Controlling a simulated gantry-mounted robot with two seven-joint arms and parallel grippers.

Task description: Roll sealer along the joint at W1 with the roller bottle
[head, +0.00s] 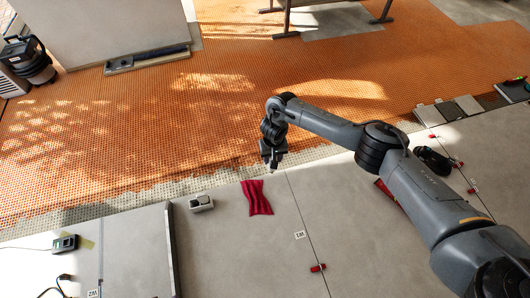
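The joint (305,218) is a thin dark line between grey tiles, running from the tile edge near my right gripper toward the bottom of the head view. The W1 label (299,234) lies beside it, upside down in the picture. My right gripper (273,164) points down near the far end of this joint. Its fingers are small and dark, and I cannot tell whether they hold anything. I cannot clearly make out the roller bottle. My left gripper is not in view.
A red cloth (256,197) lies left of the joint, with a small grey box (201,203) further left. A red clip (318,268) sits at the joint. A large slab (138,255) lies at lower left. Orange matting (130,130) spreads behind the tiles.

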